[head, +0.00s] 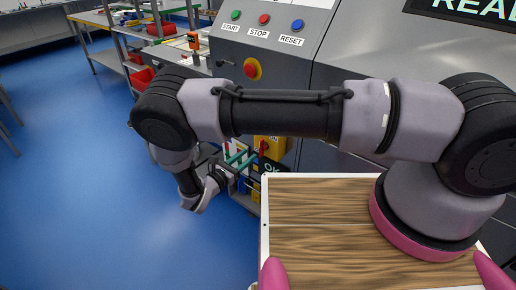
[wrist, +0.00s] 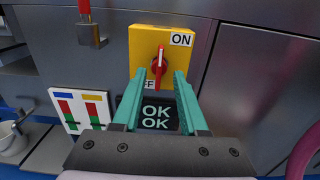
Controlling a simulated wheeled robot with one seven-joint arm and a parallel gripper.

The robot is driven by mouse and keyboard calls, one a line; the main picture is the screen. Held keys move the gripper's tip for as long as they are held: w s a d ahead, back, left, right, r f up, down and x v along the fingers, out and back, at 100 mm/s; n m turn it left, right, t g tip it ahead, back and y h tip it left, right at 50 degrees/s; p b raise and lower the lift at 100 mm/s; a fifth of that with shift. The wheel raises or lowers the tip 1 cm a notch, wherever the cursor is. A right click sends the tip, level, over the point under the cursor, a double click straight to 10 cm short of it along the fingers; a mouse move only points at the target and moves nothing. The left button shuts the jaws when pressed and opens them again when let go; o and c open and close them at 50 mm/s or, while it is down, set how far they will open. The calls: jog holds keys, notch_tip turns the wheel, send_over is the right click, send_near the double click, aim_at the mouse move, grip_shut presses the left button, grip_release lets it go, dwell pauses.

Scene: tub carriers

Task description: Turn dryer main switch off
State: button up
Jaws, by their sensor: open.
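The dryer main switch is a red rotary knob (wrist: 159,65) on a yellow plate (wrist: 146,42) fixed to a grey metal cabinet. The knob's handle stands about upright. An ON label (wrist: 181,39) is at the plate's upper right. An OFF label at the lower left is partly hidden by a finger. My gripper (wrist: 158,76) is open, with its teal fingers on either side of the knob; I cannot tell whether they touch it. In the head view the yellow plate (head: 274,146) shows beside my arm, with my gripper (head: 243,159) in front of it.
A small OK screen (wrist: 157,112) sits below the switch, seen between my fingers. A padlock (wrist: 90,33) hangs at upper left. A board with coloured bars (wrist: 82,108) is left of the switch. A red emergency button (head: 252,69) is on the console. Blue floor lies open at left.

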jog(key=x, duration=0.6)
jog(key=shift+w+d, duration=0.2)
jog(key=shift+w, duration=0.05)
grip_shut()
